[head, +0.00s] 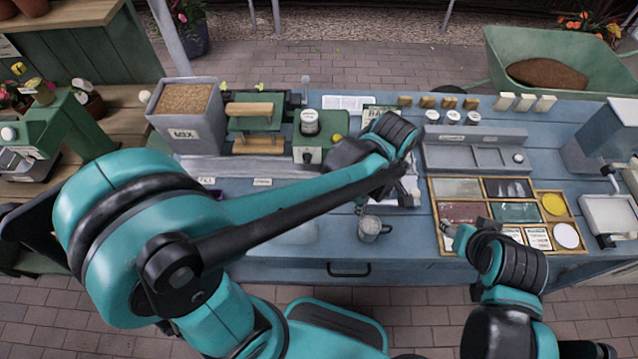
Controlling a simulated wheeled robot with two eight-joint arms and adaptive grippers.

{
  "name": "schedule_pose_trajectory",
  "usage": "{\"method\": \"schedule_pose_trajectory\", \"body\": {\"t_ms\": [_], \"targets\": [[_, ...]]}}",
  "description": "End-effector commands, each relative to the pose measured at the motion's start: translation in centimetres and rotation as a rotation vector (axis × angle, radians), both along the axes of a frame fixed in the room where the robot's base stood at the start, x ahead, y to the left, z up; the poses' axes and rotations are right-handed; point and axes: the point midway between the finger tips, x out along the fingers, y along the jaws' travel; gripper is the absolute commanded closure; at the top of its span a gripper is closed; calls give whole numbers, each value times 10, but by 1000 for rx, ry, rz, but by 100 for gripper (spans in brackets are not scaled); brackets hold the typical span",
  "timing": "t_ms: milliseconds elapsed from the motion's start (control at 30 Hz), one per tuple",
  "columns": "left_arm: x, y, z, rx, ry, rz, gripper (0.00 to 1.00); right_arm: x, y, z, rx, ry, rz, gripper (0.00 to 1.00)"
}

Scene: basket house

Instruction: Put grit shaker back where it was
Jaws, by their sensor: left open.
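A small grey metal cup with a speckled top and a side handle (369,229), which looks like the grit shaker, stands on the blue bench near its front edge. My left gripper (389,202) is open just behind and above it, partly hidden by my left forearm. I cannot tell whether a finger touches the cup. My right gripper (463,229) is over the front left of the wooden-framed sample tray (434,206); its fingers are too small and covered to read.
A grey bin of brown grain (187,135) and a green press (252,126) stand at the back left. A white-lidded jar (309,122) sits on a green stand. A grey compartment rack (474,152) is behind the tray. A drawer handle (349,270) is on the bench front.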

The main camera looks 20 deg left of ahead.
Motion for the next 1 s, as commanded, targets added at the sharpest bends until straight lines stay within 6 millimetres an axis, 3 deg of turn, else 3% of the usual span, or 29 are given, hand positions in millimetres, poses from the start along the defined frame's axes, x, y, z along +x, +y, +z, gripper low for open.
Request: {"method": "schedule_pose_trajectory", "body": {"t_ms": [300,500,700,1000], "targets": [[-23,101,53,53,-322,-521,30,0,0,0,0,0,0,52],[-43,148,66,227,-483,-826,30,0,0,0,0,0,0,52],[-52,166,69,340,-535,-968,30,0,0,0,0,0,0,52],[-52,168,69,351,-540,-984,30,0,0,0,0,0,0,52]]}}
